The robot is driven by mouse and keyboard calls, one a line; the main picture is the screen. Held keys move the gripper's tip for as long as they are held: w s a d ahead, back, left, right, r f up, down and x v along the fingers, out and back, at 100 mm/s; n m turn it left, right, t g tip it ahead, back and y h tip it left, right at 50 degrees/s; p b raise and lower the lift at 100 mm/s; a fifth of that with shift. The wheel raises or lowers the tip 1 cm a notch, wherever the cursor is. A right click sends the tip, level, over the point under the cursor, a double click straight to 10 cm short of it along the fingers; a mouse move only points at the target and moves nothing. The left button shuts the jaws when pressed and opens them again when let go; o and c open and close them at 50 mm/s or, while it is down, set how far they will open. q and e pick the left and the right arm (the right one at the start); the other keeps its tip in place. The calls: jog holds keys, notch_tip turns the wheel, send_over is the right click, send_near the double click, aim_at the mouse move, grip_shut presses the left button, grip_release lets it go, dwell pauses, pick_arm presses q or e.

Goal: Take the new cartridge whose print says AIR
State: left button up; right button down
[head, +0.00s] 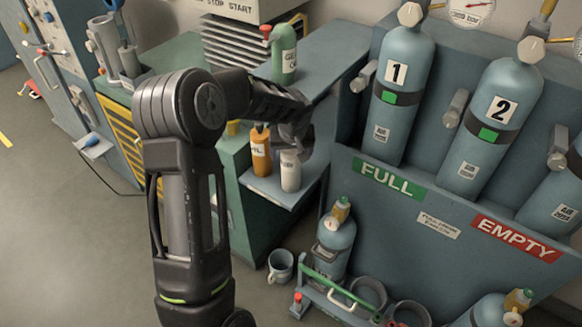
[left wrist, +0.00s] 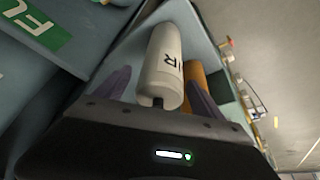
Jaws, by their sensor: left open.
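The white cartridge (head: 290,172) stands upright on a small blue-grey shelf (head: 268,186). In the left wrist view the white cartridge (left wrist: 164,62) shows dark print ending in "IR"; its first letter is turned out of sight. An orange cartridge (head: 260,154) with a white label stands just to its left, and also shows behind it in the left wrist view (left wrist: 193,76). My left gripper (head: 298,140) is open above and behind the white cartridge. In the left wrist view its fingers lie either side of that cartridge; contact cannot be told. My right gripper is out of view.
Blue cylinders (head: 398,95) marked 1 and 2 fill the rack at right. A mug (head: 280,266) and another cylinder (head: 334,246) stand low down.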

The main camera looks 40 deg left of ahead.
pick_arm(q)
grip_shut()
dwell(0.8)
